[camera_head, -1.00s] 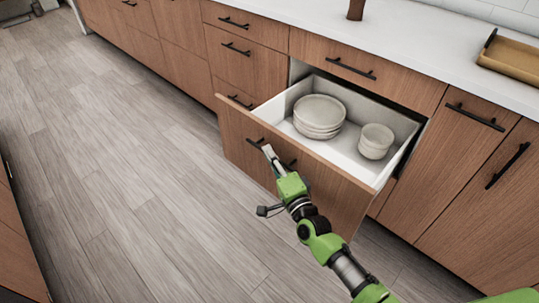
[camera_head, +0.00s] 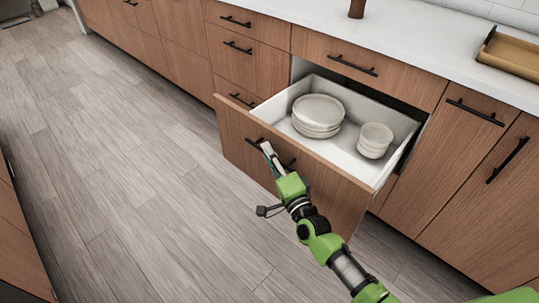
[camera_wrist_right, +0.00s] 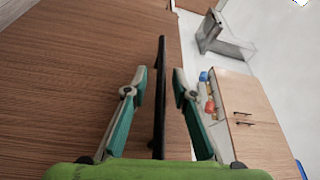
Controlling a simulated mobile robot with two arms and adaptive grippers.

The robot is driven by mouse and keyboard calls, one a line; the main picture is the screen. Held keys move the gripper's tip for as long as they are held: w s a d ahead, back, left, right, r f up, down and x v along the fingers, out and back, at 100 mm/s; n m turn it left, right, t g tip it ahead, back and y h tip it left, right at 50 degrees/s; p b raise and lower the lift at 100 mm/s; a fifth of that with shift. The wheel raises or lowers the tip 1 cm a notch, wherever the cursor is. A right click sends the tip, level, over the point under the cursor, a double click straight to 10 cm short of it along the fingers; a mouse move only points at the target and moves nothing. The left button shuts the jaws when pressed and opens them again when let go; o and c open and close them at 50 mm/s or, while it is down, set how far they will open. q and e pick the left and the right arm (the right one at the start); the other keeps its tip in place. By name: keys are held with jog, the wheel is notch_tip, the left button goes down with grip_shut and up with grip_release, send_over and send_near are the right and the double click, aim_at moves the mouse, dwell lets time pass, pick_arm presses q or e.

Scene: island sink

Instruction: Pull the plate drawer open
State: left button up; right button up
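The plate drawer (camera_head: 238,135) stands pulled well out from the wooden cabinets in the head view. A stack of plates (camera_head: 318,112) and a smaller stack of bowls (camera_head: 375,138) sit inside it. Its black bar handle (camera_head: 253,140) is on the front, partly hidden by my right gripper (camera_head: 267,149). In the right wrist view, the handle (camera_wrist_right: 160,100) runs between the two fingers of my right gripper (camera_wrist_right: 160,78). A gap shows on each side, so the gripper is open around the bar. My left gripper is out of view.
Closed drawers with black handles flank the open one, including one directly above (camera_head: 352,58). A white counter (camera_head: 420,40) carries a brown tray (camera_head: 512,52) and a brown object (camera_head: 357,8). The wooden floor (camera_head: 120,170) in front is clear.

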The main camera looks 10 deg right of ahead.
jog(key=shift+s, duration=0.3)
jog(key=v, duration=1.1)
jog(key=shift+s, duration=0.2)
jog(key=shift+d+f, duration=0.1)
jog(key=shift+d, duration=0.05)
